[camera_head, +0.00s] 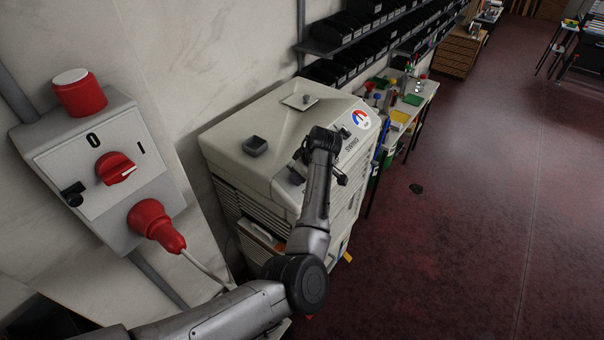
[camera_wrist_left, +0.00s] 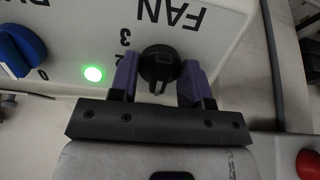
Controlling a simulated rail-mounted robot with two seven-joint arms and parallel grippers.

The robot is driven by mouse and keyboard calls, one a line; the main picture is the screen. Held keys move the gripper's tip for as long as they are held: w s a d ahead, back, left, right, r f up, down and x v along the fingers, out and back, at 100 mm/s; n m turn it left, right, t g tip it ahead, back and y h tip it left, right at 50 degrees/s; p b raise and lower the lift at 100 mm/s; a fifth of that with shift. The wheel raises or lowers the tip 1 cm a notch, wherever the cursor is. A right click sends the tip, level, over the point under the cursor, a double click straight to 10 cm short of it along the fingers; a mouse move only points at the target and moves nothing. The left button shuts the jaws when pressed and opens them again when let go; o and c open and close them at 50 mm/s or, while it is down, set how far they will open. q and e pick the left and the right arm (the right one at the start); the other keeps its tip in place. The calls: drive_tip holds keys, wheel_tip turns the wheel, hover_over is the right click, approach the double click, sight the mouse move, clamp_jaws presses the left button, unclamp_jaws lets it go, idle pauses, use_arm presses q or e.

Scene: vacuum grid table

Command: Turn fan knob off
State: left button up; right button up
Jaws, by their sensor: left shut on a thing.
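The black fan knob (camera_wrist_left: 160,65) is on the pale machine panel (camera_wrist_left: 75,40), beside an upside-down "FAN" label and the digits 3 and 2, in the left wrist view. A lighter mark shows at the knob's lower edge. My left gripper (camera_wrist_left: 160,82) has its purple fingers on either side of the knob and is shut on it. In the head view my left arm reaches to the cream machine (camera_head: 240,125), and its gripper (camera_head: 300,155) is at the machine's top near the front edge. The knob is hidden there. My right gripper is not in view.
A blue knob (camera_wrist_left: 22,48) and a lit green lamp (camera_wrist_left: 93,73) are on the same panel. A grey switch box (camera_head: 75,160) with a red knob (camera_head: 116,169) hangs on the left wall. Shelves of black bins (camera_head: 335,30) run behind.

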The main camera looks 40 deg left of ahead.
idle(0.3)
use_arm(q)
drive_tip(key=o, duration=0.8)
drive_tip(key=shift+o, duration=0.6)
drive_tip(key=b+v, duration=0.2)
drive_tip(key=v, duration=1.1)
drive_tip(key=shift+d+r, duration=0.15)
drive_tip(key=shift+r, duration=0.2)
